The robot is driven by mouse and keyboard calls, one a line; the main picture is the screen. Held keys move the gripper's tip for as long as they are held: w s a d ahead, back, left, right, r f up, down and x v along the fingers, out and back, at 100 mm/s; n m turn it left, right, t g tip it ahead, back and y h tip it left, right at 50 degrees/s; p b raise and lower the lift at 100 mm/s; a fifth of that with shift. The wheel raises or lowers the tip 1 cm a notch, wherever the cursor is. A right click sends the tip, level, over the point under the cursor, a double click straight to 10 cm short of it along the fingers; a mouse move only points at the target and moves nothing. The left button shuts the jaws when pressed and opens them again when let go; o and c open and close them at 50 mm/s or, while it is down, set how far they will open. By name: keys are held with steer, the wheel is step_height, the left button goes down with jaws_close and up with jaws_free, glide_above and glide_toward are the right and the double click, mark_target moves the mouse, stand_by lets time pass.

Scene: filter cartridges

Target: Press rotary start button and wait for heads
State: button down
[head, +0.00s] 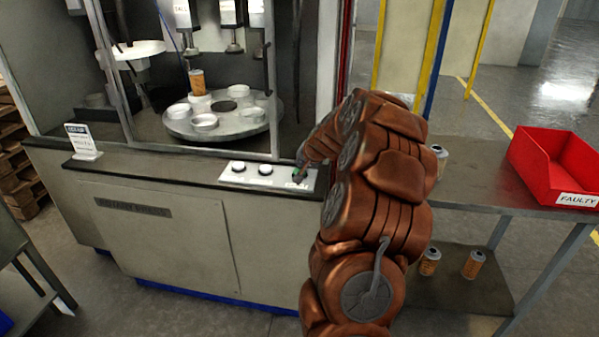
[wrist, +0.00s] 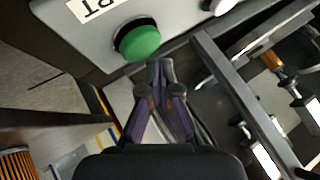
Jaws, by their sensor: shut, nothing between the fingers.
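The green start button (wrist: 139,41) shows in the wrist view on a light panel, above and just left of my fingertips. A label ending in "RT" (wrist: 93,8) is beside it. My gripper (wrist: 153,65) is shut and empty, its fingertips close to the button; I cannot tell if they touch it. In the head view my arm reaches the right end of the button panel (head: 252,176), and my gripper (head: 300,160) is partly hidden there. The rotary table (head: 222,116) stands behind, with white cups and one orange cartridge (head: 197,82). The press heads (head: 232,22) hang above it.
A red FAULTY bin (head: 560,165) stands on the side table (head: 470,170) at right. Cartridges (head: 474,264) stand on the shelf below. A small sign (head: 82,141) is on the machine ledge at left. A frame post (head: 110,70) stands before the rotary table.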

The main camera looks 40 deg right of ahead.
steer(key=shift+f+b, duration=0.3)
steer(key=shift+f, duration=0.15)
steer(key=shift+f+b, duration=0.35)
steer(key=shift+f, duration=0.2)
stand_by(1.0)
steer(key=shift+r, duration=0.15)
steer(key=shift+r+p, duration=0.55)
steer(key=shift+r, duration=0.3)
steer(key=shift+r+p, duration=1.35)
steer(key=shift+r, duration=1.15)
